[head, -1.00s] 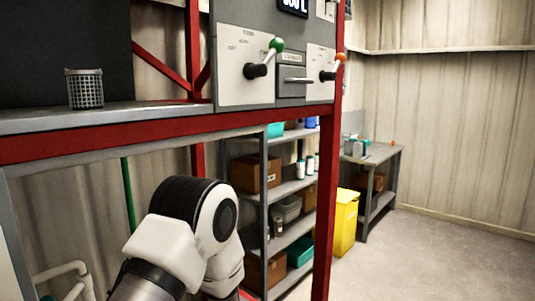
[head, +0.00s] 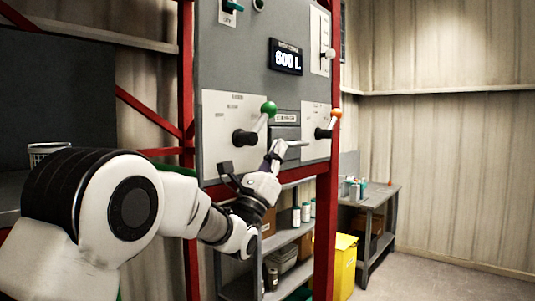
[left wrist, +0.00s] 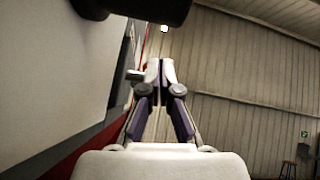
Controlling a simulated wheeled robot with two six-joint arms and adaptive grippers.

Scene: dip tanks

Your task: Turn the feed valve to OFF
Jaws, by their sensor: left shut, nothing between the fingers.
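A lever with a green knob (head: 268,108) and a black hub (head: 245,138) sits on a white plate of the grey panel, tilted up to the right. A second lever with an orange knob (head: 336,114) sits on a plate to its right, also tilted up right. The lettering is too small to tell which is the feed valve. My left gripper (head: 278,147) is shut and empty, below and right of the green lever, close in the picture to the drawer handle; contact cannot be told. Its closed fingers show in the left wrist view (left wrist: 160,70). My right gripper is not in view.
A grey drawer handle (head: 297,143) juts out between the plates. A display (head: 286,57) reads 600 L. A red post (head: 327,220) borders the panel. A shelf (head: 285,238), a yellow bin (head: 342,262) and a bench (head: 372,198) stand behind. The right floor is clear.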

